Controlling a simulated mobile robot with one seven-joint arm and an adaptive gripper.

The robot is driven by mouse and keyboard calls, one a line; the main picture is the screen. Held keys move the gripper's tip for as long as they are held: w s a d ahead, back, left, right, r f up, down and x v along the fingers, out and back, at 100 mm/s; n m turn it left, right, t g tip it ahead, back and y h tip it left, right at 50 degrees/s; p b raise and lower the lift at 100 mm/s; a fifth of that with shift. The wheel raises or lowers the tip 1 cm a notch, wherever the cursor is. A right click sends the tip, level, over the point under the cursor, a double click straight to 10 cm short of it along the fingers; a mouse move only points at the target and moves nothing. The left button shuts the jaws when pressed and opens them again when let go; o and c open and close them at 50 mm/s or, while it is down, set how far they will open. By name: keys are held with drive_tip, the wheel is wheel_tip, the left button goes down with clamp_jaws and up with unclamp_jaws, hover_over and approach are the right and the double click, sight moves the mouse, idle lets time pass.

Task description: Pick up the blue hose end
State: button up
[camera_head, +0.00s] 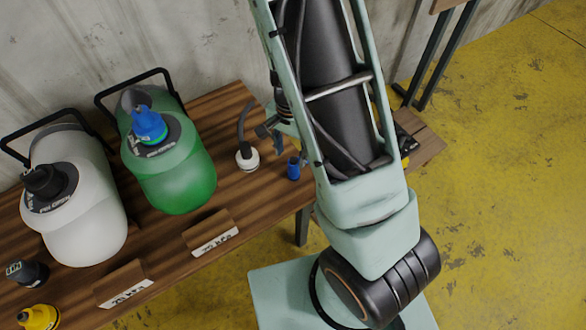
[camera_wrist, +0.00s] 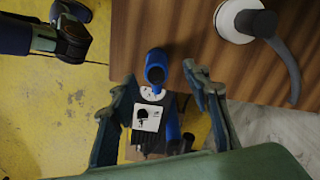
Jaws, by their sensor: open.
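The blue hose end (camera_head: 293,168) is a small blue cylinder near the table's right front edge in the head view. In the wrist view the blue hose end (camera_wrist: 155,68) shows between and slightly beyond the fingertips. My gripper (camera_wrist: 162,80) is open, with one finger on each side of the blue piece and a gap visible at both sides. I cannot tell its height above the table. In the head view my gripper (camera_head: 273,134) is partly hidden by my arm, just left of and behind the blue hose end.
A white hose end (camera_head: 247,157) with a dark hose stands left of the blue one. The green jug (camera_head: 180,175) and white jug (camera_head: 85,215) stand further left. Small label blocks (camera_head: 211,234) line the front of the wooden table (camera_head: 160,250).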

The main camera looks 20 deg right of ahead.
sight(293, 159)
drive_tip(key=f, duration=0.1)
drive_tip(key=f+b, duration=0.1)
drive_tip(key=f, duration=0.2)
drive_tip(key=shift+s+d+f+b, duration=0.15)
drive_tip(key=shift+d+f+b, duration=0.15)
drive_tip(key=shift+d+f, duration=0.05)
drive_tip(key=shift+f, duration=0.5)
drive_tip(key=shift+c, duration=0.6)
clamp_jaws()
drive_tip(key=shift+r, duration=0.1)
